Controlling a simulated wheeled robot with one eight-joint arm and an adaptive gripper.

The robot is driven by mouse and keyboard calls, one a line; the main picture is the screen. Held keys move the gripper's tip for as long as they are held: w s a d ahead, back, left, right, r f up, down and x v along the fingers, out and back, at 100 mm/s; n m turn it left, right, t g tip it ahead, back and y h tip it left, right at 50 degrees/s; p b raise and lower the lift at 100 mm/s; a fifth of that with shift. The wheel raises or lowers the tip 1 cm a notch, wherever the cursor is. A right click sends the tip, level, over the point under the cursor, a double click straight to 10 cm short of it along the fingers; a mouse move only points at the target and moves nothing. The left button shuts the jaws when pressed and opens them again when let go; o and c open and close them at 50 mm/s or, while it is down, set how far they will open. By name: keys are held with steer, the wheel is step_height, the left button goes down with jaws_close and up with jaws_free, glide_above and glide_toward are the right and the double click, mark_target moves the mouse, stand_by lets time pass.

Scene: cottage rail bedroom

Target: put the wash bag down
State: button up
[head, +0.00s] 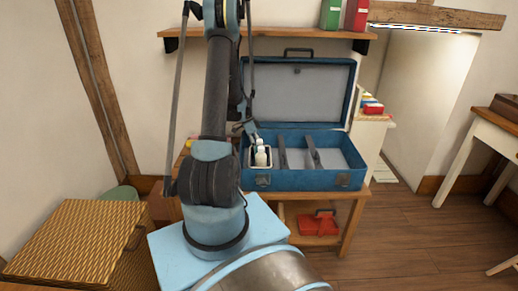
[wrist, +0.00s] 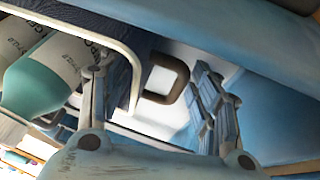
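The wash bag (head: 268,165) has a pale rim and holds bottles. In the head view it sits at the left end of the open blue case (head: 310,181); the case front hides its lower part, so I cannot tell whether it rests on the bottom. In the wrist view the wash bag (wrist: 133,52) shows dark fabric, a pale rim and a brown loop handle (wrist: 181,75). My gripper (wrist: 160,100) is open. Its left finger is over the bag's rim, its right finger beyond the handle, with a visible gap between. My gripper (head: 250,128) is partly hidden by my arm in the head view.
Dark dividers (head: 313,158) split the case; its middle and right compartments look empty. The lid (head: 297,92) stands up behind. The case stands on a wooden bench (head: 352,222) with a red item (head: 318,224) below. A shelf (head: 280,33) hangs above; a wicker chest (head: 70,240) is at left.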

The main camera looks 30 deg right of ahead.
steer(key=v, duration=1.2)
steer(key=s+a+r+n+t, duration=0.25)
steer(key=a+r+n, duration=0.25)
steer(key=a+r, duration=0.5)
steer(key=s+a+r+n, duration=0.4)
steer(key=s+a+n, duration=0.25)
steer(key=a, duration=0.55)
steer(key=s+a+f+n+t+y, duration=0.1)
steer(key=s+a+f+n+t, duration=0.1)
steer(key=s+a+n, duration=0.4)
steer(key=s+a+f+n+t+y, duration=0.1)
steer(key=s+a+f+n, duration=0.3)
steer(key=s+a, duration=0.5)
steer(key=s+n+t, duration=0.1)
steer(key=s+n, duration=0.1)
steer(key=s, duration=0.1)
steer(key=shift+s+a+y, duration=0.2)
steer(key=shift+s+y, duration=0.05)
steer(key=shift+y, duration=0.15)
steer(key=shift+n, duration=0.25)
